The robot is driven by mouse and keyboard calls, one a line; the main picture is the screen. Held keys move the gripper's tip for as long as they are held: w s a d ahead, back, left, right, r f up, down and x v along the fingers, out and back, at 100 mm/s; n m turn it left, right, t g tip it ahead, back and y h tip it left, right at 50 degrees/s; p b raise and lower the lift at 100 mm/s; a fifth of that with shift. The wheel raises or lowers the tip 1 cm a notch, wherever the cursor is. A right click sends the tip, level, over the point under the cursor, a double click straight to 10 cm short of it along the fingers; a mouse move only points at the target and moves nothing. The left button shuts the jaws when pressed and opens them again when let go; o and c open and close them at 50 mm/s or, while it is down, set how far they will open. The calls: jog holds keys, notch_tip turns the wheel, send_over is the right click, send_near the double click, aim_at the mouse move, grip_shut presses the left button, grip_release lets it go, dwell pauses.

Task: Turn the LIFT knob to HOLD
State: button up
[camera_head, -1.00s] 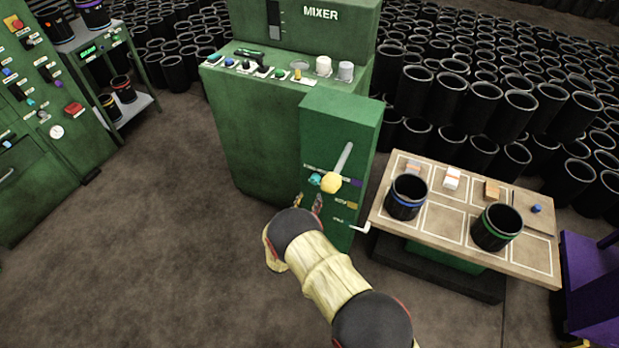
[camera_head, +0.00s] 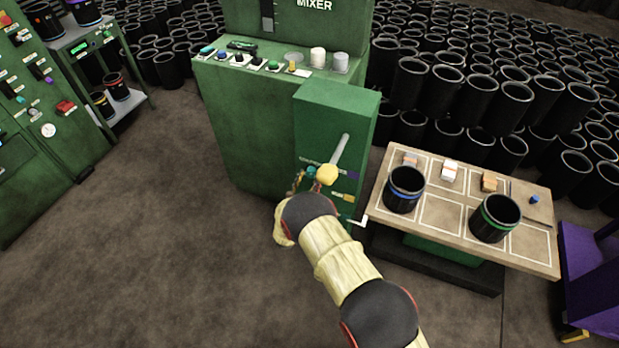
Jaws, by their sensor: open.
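A small teal knob (camera_head: 311,172) sits on the front of the green box that stands against the mixer cabinet. The lettering beside it is too small to read, so I cannot tell if it is the LIFT knob or where it points. My gripper (camera_head: 309,184) is open, with its fingertips at the panel just below and around the teal knob. I cannot tell whether they touch it. My arm hides the lower part of the panel. A lever with a yellow ball (camera_head: 327,174) sticks out just right of the knob, close to my right finger.
The mixer cabinet (camera_head: 240,125) carries a row of small controls on top. A white hook-like handle (camera_head: 358,222) juts from the box's lower right. A wooden table (camera_head: 440,218) with two black sleeves stands at right. Floor at left is clear.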

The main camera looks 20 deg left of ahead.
jog(key=shift+c, duration=0.8)
jog(key=c, duration=1)
jog(key=shift+n, duration=0.3)
jog(key=n, duration=0.5)
jog(key=shift+r, duration=0.15)
jog(key=n, duration=0.5)
jog(key=shift+a+n+g+h, duration=0.1)
jog(key=shift+n+g+h, duration=0.2)
jog(key=shift+n+g, duration=0.1)
jog(key=o, duration=1.1)
jog(key=shift+o, duration=0.3)
